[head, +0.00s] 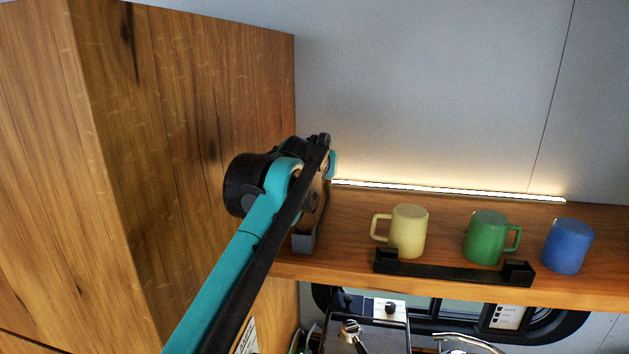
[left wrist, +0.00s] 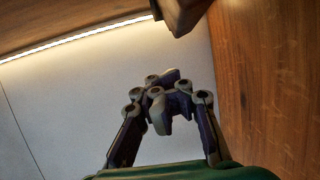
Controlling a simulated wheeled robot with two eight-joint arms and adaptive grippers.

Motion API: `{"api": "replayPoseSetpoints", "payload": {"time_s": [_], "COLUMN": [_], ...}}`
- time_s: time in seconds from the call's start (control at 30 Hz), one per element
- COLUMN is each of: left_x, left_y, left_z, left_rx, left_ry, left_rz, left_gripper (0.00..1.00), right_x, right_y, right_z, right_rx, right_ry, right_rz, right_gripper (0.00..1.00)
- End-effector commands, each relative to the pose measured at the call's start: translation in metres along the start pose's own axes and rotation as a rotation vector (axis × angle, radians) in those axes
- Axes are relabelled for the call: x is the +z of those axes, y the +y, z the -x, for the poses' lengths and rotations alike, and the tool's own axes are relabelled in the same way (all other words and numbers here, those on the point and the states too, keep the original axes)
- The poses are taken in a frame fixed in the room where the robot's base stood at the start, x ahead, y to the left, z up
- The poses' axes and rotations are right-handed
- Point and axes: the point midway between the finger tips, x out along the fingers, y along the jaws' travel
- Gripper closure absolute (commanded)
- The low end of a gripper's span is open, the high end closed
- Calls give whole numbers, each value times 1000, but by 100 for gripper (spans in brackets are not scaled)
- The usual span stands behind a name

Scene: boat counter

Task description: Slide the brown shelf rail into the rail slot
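My left gripper (head: 322,152) reaches up from the lower part of the head view to the left end of the shelf, close to the cabinet side. In the left wrist view its fingers (left wrist: 165,106) come together, with nothing visible between them. A brown block-like piece (head: 318,196) shows partly behind the gripper above the shelf; a brown piece with a dark end (left wrist: 182,14) shows at the top of the left wrist view. I cannot tell whether either is the shelf rail. A black bar with raised end blocks (head: 455,272) lies along the shelf's front edge; I cannot tell if it is the slot. My right gripper is not in view.
The wooden shelf (head: 580,290) holds a yellow mug (head: 408,232), a green mug (head: 486,238) and a blue mug (head: 567,247). A tall wooden cabinet (head: 180,110) closes off the left. A light strip (head: 450,191) runs along the back. The wall above is clear.

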Motion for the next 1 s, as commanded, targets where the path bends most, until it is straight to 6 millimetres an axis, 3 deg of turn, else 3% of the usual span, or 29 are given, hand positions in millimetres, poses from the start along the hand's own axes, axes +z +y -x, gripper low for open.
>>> {"api": "replayPoseSetpoints", "payload": {"time_s": [0.2, 0.4, 0.6, 0.9, 0.93, 1.0], "left_x": [-25, -43, -51, -52, -52, -52], "left_y": [48, 78, 92, 94, 94, 93], "left_z": [9, 16, 19, 20, 20, 20], "left_rx": [5, 2, 2, 1, 1, 1], "left_ry": [0, 0, 0, 0, 0, 0], "left_rz": [-3, -2, 2, 1, 1, 1], "left_gripper": [100, 100, 100, 100, 98, 80], "right_x": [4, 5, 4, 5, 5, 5], "right_y": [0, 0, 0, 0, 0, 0], "right_z": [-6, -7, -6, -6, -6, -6], "right_rx": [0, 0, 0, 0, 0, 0], "right_ry": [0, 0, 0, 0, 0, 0], "right_rz": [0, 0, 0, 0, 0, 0], "right_gripper": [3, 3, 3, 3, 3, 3]}}
